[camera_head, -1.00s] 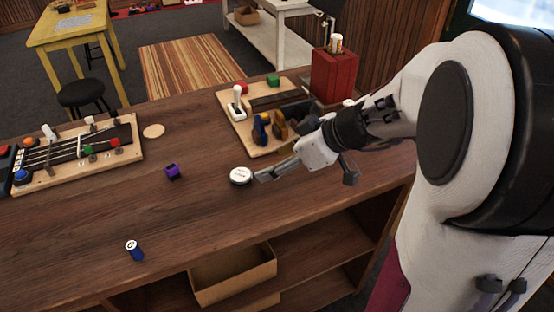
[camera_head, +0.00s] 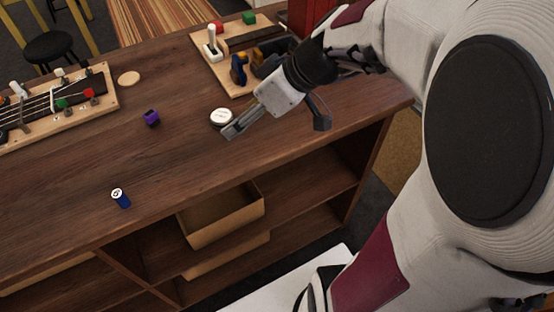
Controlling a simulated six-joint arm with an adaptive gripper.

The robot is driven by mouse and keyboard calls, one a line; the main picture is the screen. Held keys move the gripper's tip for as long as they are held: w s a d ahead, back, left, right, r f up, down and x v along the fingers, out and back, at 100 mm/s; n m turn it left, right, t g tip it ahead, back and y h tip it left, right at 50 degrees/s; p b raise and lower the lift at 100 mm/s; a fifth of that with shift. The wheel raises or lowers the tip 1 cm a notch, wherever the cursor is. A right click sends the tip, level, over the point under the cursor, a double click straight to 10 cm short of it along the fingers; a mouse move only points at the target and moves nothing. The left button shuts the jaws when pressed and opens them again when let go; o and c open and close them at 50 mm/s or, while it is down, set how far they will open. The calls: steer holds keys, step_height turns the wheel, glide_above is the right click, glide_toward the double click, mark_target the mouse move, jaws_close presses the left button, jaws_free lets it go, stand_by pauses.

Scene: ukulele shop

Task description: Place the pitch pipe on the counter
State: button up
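A small round disc with a white top (camera_head: 221,116), which looks like the pitch pipe, lies flat on the brown wooden counter (camera_head: 190,165). My gripper (camera_head: 276,127) is low over the counter, just right of and in front of the disc. Its two fingers are spread wide, with nothing visible between them. The left fingertip is very near the disc's front edge; I cannot tell if they touch.
A purple cube (camera_head: 152,118) and a blue cylinder (camera_head: 121,198) stand on the counter to the left. A thin wooden round (camera_head: 129,78) lies farther back. A wooden board with tools (camera_head: 222,72) is behind my gripper. An open box (camera_head: 220,215) sits on the shelf below.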

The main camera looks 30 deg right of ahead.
steer(key=s+r+m+h, duration=0.1)
steer(key=s+m+h, duration=0.1)
steer(key=s, duration=0.6)
steer(key=s+a+r+m+h, duration=0.1)
steer(key=s+m, duration=0.3)
steer(key=s, duration=0.4)
steer(key=shift+a+r+h, duration=0.15)
steer(key=shift+r+h, duration=0.3)
steer(key=shift+h, duration=0.45)
steer(key=shift+s, duration=0.1)
stand_by(1.6)
